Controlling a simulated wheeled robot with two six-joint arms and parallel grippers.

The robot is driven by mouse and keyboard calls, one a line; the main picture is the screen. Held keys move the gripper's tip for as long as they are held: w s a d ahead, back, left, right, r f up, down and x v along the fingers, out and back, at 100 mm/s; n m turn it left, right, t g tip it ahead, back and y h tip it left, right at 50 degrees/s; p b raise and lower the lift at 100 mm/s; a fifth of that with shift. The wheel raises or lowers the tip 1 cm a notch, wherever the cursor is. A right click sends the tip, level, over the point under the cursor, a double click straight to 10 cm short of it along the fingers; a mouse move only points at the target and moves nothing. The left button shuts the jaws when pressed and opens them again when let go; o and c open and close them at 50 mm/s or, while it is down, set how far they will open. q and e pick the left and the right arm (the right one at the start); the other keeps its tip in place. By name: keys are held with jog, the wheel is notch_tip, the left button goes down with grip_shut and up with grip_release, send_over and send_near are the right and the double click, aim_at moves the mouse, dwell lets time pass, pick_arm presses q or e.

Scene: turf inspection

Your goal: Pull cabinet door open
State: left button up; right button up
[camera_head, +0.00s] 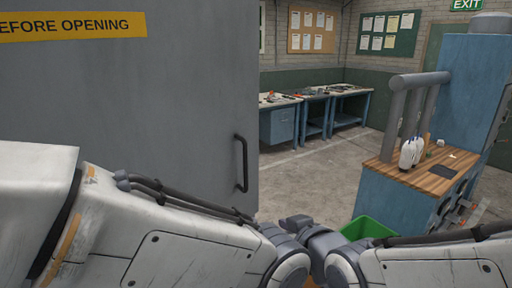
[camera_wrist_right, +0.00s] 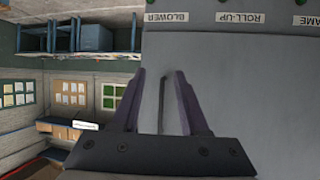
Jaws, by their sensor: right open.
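The grey cabinet door (camera_head: 130,110) fills the left of the head view and looks shut. Its black upright bar handle (camera_head: 241,163) is near the door's right edge, with no gripper touching it there. In the right wrist view, which is turned over, the handle (camera_wrist_right: 162,105) shows as a thin dark bar between the fingers of my right gripper (camera_wrist_right: 160,73). The gripper is open and empty, and the handle appears to be beyond it; the exact gap is unclear. Both arms reach in at the bottom of the head view. My left gripper's fingers do not show.
A yellow label (camera_head: 70,26) is on the door. A blue workbench (camera_head: 395,200) with a wooden top stands at right, and a green bin (camera_head: 368,228) is beside it. Work tables (camera_head: 280,122) line the back wall. Open floor (camera_head: 310,180) lies between.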

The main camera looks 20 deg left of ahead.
aim_at(246, 154)
jog(key=w+a+r+t+y+p, duration=0.1)
jog(key=a+r+t+y, duration=0.1)
jog(key=r, duration=0.3)
jog(key=w+a+r+t+y, duration=0.2)
jog(key=r, duration=0.4)
jog(key=p+x, duration=0.1)
jog(key=x, duration=0.1)
jog(key=p+x, duration=0.2)
jog(key=x, duration=0.1)
jog(key=p+x, duration=0.1)
jog(key=x, duration=0.2)
jog(key=shift+w+a+f+p, duration=0.1)
jog(key=shift+w+f+p, duration=0.15)
jog(key=shift+p, duration=0.1)
jog(key=shift+w+a+f, duration=0.15)
jog(key=shift+w+a, duration=0.35)
jog(key=shift+w, duration=0.05)
jog(key=shift+c, duration=0.3)
grip_shut()
